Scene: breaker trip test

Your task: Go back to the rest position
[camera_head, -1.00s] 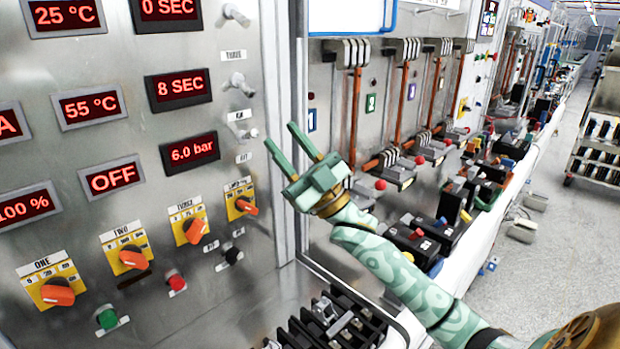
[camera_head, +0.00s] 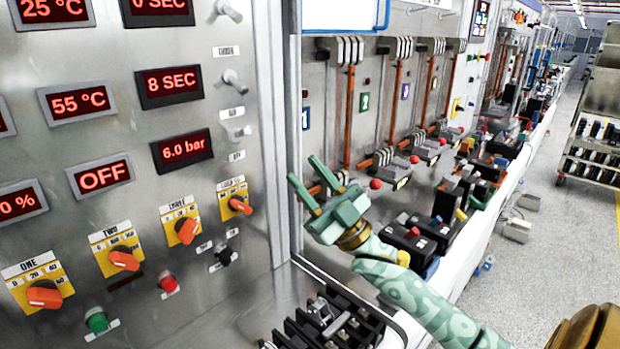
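My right gripper (camera_head: 305,186) is at mid-picture, in front of the edge between the steel control panel and the breaker bays. Its two green fingers are spread apart with nothing between them, and it appears to touch nothing. The control panel (camera_head: 200,115) fills the left side, with red displays such as "OFF" (camera_head: 104,176) and "8 SEC" (camera_head: 168,86). Orange knobs on yellow plates sit below, among them knob ONE (camera_head: 45,294) and knob THREE (camera_head: 188,231). My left gripper is not in the picture.
Black breaker hardware (camera_head: 333,325) stands on the bench at the bottom middle. Bays with copper bars (camera_head: 350,115) and red-knobbed units line the bench to the right. Pale floor (camera_head: 545,270) is open at the right, with a rack (camera_head: 598,130) beyond.

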